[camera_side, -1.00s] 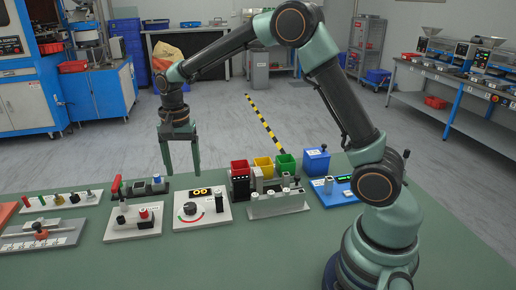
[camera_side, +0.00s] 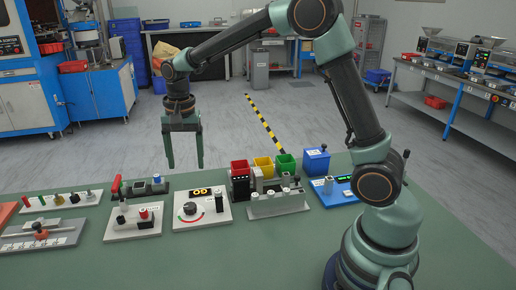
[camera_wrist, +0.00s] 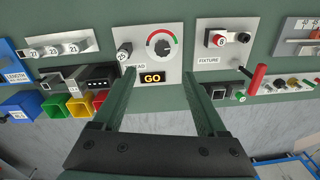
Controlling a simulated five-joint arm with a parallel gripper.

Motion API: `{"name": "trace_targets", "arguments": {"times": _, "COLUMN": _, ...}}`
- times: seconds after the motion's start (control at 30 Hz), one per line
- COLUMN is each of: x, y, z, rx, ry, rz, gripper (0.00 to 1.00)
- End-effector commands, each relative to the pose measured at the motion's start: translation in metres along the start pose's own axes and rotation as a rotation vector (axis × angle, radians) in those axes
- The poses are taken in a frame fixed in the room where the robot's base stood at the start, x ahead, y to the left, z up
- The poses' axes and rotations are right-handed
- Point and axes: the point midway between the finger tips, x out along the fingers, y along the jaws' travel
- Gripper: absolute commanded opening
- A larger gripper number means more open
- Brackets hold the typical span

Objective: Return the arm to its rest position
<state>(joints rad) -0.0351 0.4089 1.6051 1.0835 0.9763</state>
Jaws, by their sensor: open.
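My gripper (camera_side: 185,164) hangs in the air above the back edge of the bench, pointing down, with its two fingers apart and nothing between them. That display sits on a white dial panel (camera_side: 202,209), which stands on the green bench (camera_side: 250,255) below and slightly right of the gripper. My arm arches high from its base at the right to the gripper.
A sorter with red (camera_side: 240,167), yellow (camera_side: 263,167) and green bins (camera_side: 285,163) stands right of the dial panel. A blue box (camera_side: 316,160) is beyond it. A fixture panel (camera_side: 134,221) and a red-handled device (camera_side: 116,186) stand left. The bench front is clear.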

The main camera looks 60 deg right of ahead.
Motion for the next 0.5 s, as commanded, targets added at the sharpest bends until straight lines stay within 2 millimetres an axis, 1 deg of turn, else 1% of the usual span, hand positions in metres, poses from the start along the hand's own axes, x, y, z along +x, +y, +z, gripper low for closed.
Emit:
{"name": "trace_targets", "arguments": {"times": 0.03, "x": -0.014, "y": 0.007, "z": 0.003, "rx": -0.042, "ry": 0.016, "rz": -0.022, "gripper": 0.75}}
{"name": "trace_targets", "arguments": {"times": 0.2, "x": -0.051, "y": 0.034, "z": 0.018, "rx": -0.224, "ry": 0.076, "rz": -0.087, "gripper": 0.75}}
{"name": "trace_targets", "arguments": {"times": 0.4, "x": -0.08, "y": 0.069, "z": 0.039, "rx": -0.439, "ry": 0.164, "rz": -0.148, "gripper": 0.75}}
{"name": "trace_targets", "arguments": {"times": 0.5, "x": -0.089, "y": 0.087, "z": 0.05, "rx": -0.546, "ry": 0.212, "rz": -0.171, "gripper": 0.75}}
